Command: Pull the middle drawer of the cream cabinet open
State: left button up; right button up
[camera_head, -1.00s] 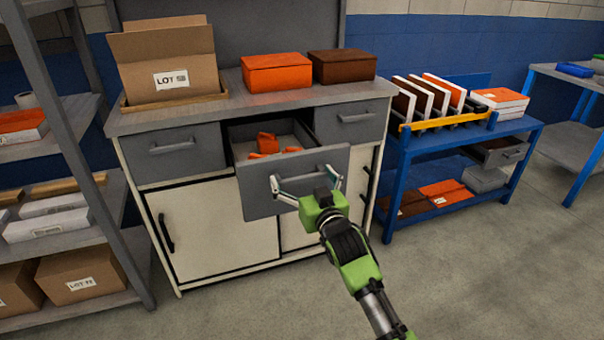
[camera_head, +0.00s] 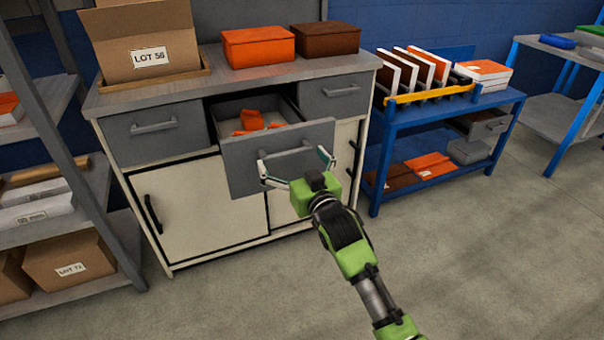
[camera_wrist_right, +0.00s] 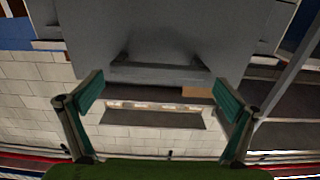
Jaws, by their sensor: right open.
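The cream cabinet (camera_head: 210,213) has a row of grey drawers under its worktop. Its middle drawer (camera_head: 240,178) stands pulled out, with several orange pieces (camera_head: 252,121) inside. My right gripper (camera_head: 296,167) is open in front of the drawer face, its fingers spread on either side of the bar handle (camera_head: 288,152). In the right wrist view the drawer handle (camera_wrist_right: 158,72) lies beyond the open fingertips (camera_wrist_right: 160,95), with nothing between them. Whether a finger touches the drawer face I cannot tell. My left gripper is not in view.
A carton (camera_head: 150,45), an orange box (camera_head: 258,46) and a brown box (camera_head: 325,38) stand on the worktop. A blue cart (camera_head: 376,170) is to the right, a grey shelf rack (camera_head: 75,130) to the left. The floor in front is clear.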

jog(key=v, duration=0.9)
